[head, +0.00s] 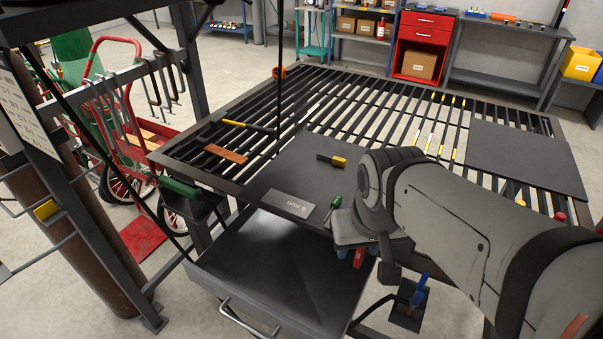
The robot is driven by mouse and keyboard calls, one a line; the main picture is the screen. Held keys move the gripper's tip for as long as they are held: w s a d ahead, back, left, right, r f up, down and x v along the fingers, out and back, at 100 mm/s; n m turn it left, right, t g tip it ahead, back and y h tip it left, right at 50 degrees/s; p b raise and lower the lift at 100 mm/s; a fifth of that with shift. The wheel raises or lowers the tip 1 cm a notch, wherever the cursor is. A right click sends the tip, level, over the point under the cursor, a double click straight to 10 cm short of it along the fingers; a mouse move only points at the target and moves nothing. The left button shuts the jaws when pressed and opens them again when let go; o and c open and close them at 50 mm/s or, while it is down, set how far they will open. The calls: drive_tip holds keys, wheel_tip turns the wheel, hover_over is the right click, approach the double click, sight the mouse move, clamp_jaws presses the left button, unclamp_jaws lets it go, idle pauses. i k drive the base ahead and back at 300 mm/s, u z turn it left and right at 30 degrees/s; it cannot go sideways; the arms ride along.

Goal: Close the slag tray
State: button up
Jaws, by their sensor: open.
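The slag tray (285,262) is a wide, dark, shallow drawer under the front edge of the slatted cutting table (330,100). It is pulled well out toward me, and its inside looks empty. A metal bar handle (245,320) is on its front face, low in the head view. My gripper (376,265) hangs at the end of my grey arm, over the right side of the tray in the picture. It is open, with no object seen in it. My wrist hides part of it, and I cannot tell whether it touches the tray.
Dark plates (308,172) and (525,155) lie on the slats with small tools. A green-handled tool (333,207) lies near the front edge. A gas cylinder rack (100,220) and a red cart (130,160) stand at left. Floor is clear at bottom left.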

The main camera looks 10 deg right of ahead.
sight(289, 278)
drive_tip(key=u, duration=2.2)
drive_tip(key=i, duration=0.35)
drive_tip(key=u, duration=0.05)
